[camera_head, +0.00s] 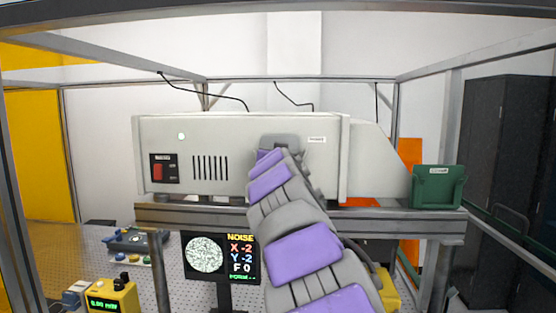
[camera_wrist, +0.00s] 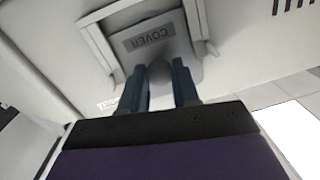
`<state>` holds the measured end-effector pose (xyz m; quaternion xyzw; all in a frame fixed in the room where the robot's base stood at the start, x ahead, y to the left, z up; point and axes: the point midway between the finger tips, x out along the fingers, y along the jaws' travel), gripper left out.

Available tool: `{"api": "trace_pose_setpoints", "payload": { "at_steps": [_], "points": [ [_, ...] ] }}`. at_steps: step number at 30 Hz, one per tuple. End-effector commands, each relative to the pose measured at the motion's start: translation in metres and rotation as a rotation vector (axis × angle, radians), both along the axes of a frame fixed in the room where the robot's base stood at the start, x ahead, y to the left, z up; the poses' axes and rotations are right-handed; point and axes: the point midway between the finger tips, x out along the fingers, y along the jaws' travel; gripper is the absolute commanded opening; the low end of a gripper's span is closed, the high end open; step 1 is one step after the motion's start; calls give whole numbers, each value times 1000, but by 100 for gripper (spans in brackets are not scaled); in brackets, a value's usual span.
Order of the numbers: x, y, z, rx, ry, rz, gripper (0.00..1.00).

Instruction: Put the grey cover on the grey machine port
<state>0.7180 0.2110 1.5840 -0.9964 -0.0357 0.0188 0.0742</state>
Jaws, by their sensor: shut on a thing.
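The grey cover (camera_wrist: 168,20), with an upside-down "COVER" label, fills the top middle of the wrist view. My gripper (camera_wrist: 160,70) has its two blue fingers shut on the cover's rounded grey knob. The cover sits within the raised frame of the grey machine port (camera_wrist: 101,48), whose rails show on its left and right. I cannot tell whether the cover is fully seated. In the head view the cover and port area (camera_head: 281,138) shows on the machine's front, mostly hidden by my arm.
The pale machine (camera_head: 225,130) stands on a grey beam shelf (camera_head: 180,214). A green bin (camera_head: 437,187) is at the shelf's right end. A monitor (camera_head: 221,257) stands below, with a yellow meter (camera_head: 112,298) at lower left. Metal frame posts enclose the bench.

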Motion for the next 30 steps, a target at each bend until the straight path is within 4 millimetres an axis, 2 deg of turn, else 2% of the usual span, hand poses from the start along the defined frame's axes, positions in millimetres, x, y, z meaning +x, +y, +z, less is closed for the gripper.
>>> {"api": "trace_pose_setpoints", "payload": {
  "at_steps": [30],
  "points": [
    [0, 0, -17, 0, 0, 0, 4]
  ]
}}
